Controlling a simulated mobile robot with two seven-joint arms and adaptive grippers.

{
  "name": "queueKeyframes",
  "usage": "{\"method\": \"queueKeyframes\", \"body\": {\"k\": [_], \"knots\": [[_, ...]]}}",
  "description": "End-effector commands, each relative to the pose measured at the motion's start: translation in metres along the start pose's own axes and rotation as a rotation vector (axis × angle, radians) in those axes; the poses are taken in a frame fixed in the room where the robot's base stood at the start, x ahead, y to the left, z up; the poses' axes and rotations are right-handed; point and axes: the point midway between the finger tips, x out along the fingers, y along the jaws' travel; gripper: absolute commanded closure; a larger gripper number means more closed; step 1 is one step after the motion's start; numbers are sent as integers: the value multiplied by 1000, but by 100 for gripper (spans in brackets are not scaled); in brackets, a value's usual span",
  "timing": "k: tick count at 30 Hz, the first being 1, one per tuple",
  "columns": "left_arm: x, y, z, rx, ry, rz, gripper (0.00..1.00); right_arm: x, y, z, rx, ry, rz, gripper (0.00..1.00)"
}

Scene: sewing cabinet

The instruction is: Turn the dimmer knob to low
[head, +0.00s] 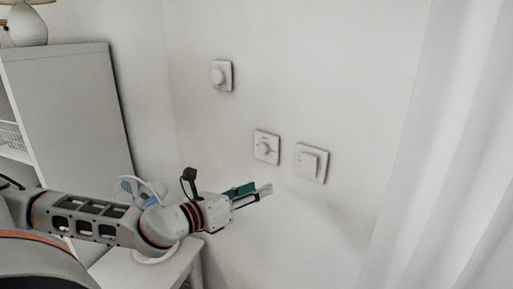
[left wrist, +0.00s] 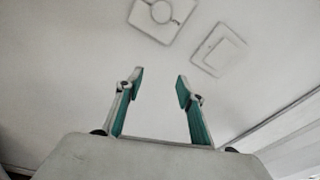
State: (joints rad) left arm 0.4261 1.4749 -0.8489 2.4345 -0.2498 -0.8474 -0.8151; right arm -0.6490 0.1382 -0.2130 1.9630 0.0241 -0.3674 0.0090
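Three white wall plates are on the wall in the head view. The upper left plate has a round knob (head: 219,76). The middle plate has a rotary knob (head: 264,148) with a pointer-like bar and faint marks. I cannot tell for sure which is the dimmer, or read any setting. The middle plate's knob also shows, cut off by the top edge, in the left wrist view (left wrist: 161,12). My left gripper (head: 256,191) is below the middle plate, apart from it. Its green-padded fingers are open and empty in the left wrist view (left wrist: 158,82). My right gripper is out of view.
A flat rocker switch (head: 312,163) is right of the middle plate. A white curtain (head: 450,150) hangs at the right. A grey-white cabinet (head: 75,110) with a lamp (head: 27,25) stands at the left. A white table (head: 180,262) is below my left arm.

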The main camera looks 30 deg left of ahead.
Motion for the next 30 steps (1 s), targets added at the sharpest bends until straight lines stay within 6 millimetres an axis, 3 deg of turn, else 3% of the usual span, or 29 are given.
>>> {"method": "queueKeyframes", "body": {"k": [1,3,9,14,30], "knots": [[-8,3,25,89,-29,13,62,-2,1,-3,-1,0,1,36],[-16,8,47,186,-58,32,62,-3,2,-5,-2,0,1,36],[-30,13,78,323,-101,63,62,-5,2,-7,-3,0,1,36],[-22,14,82,333,-106,66,62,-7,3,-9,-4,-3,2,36],[40,17,88,330,-104,66,62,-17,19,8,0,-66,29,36]]}}
